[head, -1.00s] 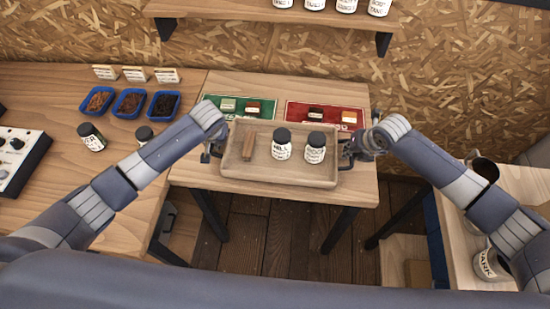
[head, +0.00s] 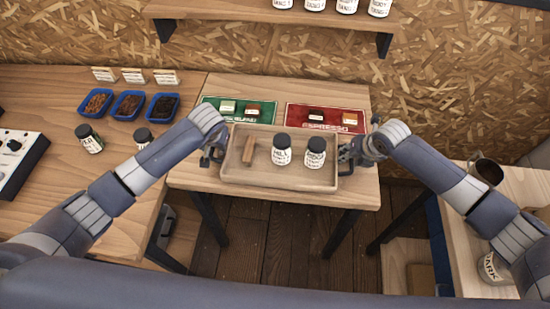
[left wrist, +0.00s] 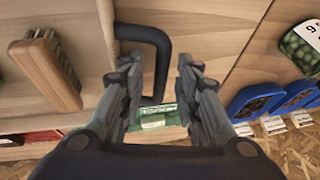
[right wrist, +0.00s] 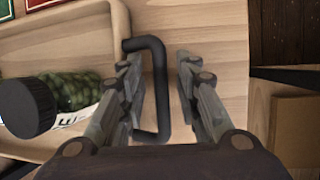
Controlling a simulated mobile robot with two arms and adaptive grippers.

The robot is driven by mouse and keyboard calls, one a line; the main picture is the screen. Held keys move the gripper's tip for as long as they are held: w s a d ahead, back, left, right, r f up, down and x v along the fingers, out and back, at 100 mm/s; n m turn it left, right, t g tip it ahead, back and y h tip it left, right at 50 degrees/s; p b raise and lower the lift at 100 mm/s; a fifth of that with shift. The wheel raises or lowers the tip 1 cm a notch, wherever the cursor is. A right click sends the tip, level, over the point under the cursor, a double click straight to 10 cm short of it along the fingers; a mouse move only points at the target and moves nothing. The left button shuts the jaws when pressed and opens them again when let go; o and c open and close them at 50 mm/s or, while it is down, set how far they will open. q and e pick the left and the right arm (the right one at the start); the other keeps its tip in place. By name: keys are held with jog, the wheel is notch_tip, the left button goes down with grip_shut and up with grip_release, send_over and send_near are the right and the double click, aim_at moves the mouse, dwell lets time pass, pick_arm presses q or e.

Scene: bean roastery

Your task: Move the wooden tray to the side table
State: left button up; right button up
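My left gripper (head: 212,156) is at the tray's left end. In the left wrist view its fingers (left wrist: 158,75) stand apart on either side of the black handle (left wrist: 157,38). My right gripper (head: 350,156) is at the right end. In the right wrist view its fingers (right wrist: 158,72) stand apart around the other black handle (right wrist: 150,44). Contact with the handles cannot be told.
Green (head: 240,118) and red (head: 325,119) mats with small cards lie behind the tray. The left counter (head: 50,95) holds blue bins (head: 129,104) and jars. A wooden surface at the right (head: 520,185) has a mug (head: 487,172) and a jar (head: 493,268). A shelf hangs above.

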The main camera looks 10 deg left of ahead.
jog(key=shift+r, duration=0.15)
pick_arm(q)
jog(key=v, duration=1)
jog(key=shift+s, duration=0.2)
pick_arm(e)
jog(key=v, duration=1.1)
jog(key=shift+s+r, duration=0.2)
jog(key=shift+r, duration=0.15)
pick_arm(q)
jog(key=shift+r, duration=0.1)
pick_arm(e)
jog(key=shift+d, duration=0.1)
